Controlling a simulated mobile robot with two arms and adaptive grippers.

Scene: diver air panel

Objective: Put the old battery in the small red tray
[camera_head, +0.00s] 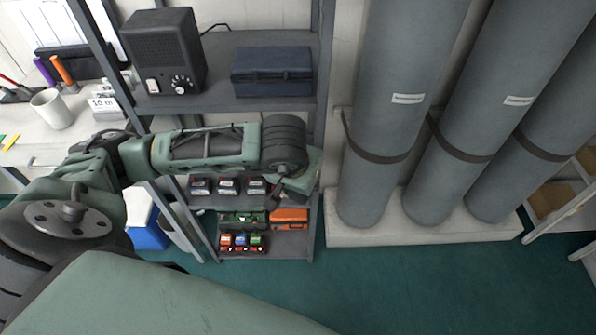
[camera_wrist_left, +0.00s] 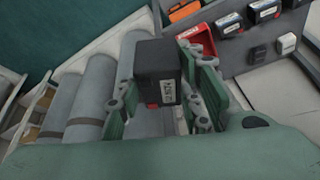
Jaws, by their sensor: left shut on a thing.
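My left gripper (camera_wrist_left: 165,100) is shut on a dark, boxy battery (camera_wrist_left: 156,72) with a pale label and a small red mark; the label is too small to read surely. The battery is held up between the two green fingers. The small red tray (camera_wrist_left: 197,38) shows behind the battery in the left wrist view, partly covered by a finger. In the head view my left arm reaches in from the left to the shelf rack, and its gripper (camera_head: 294,187) is mostly hidden by my wrist. There the held battery and the red tray are not clearly visible. My right gripper is not in view.
Several dark batteries (camera_head: 228,186) stand on the middle shelf. Below are a green case (camera_head: 243,219), an orange case (camera_head: 289,217) and small coloured items (camera_head: 241,243). Tall grey cylinders (camera_head: 395,100) stand right. A radio (camera_head: 165,52) and blue box (camera_head: 272,72) sit above.

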